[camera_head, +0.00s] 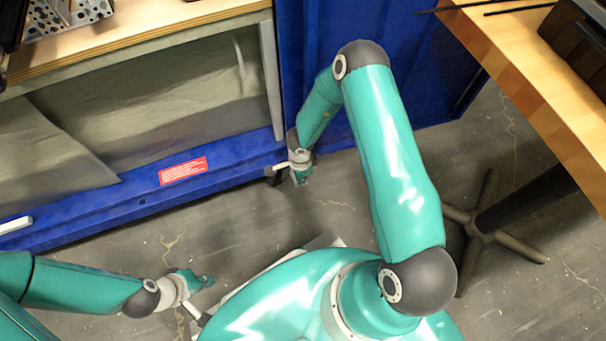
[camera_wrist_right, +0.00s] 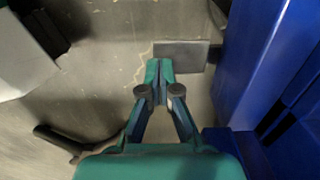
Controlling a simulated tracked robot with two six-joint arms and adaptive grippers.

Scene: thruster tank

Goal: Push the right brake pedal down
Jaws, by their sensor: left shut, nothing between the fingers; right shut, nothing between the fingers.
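The right brake pedal (camera_head: 280,168) is a small pale-topped lever with a dark part below, at the right end of the blue cart's lower beam. In the right wrist view it appears as a dark grey flat plate (camera_wrist_right: 184,54). My right gripper (camera_head: 301,177) is shut and empty, just right of the pedal. In the wrist view its fingertips (camera_wrist_right: 160,68) overlap the plate's lower left edge; I cannot tell if they touch it. My left gripper (camera_head: 201,281) is shut and empty above the floor at lower left, well away from the pedal.
The blue cart (camera_head: 120,205) with a red label (camera_head: 183,171) spans the left. Another grey pedal (camera_head: 16,225) is at its far left. A wooden table (camera_head: 540,95) stands at right, with a dark star-shaped foot (camera_head: 481,235) on the floor.

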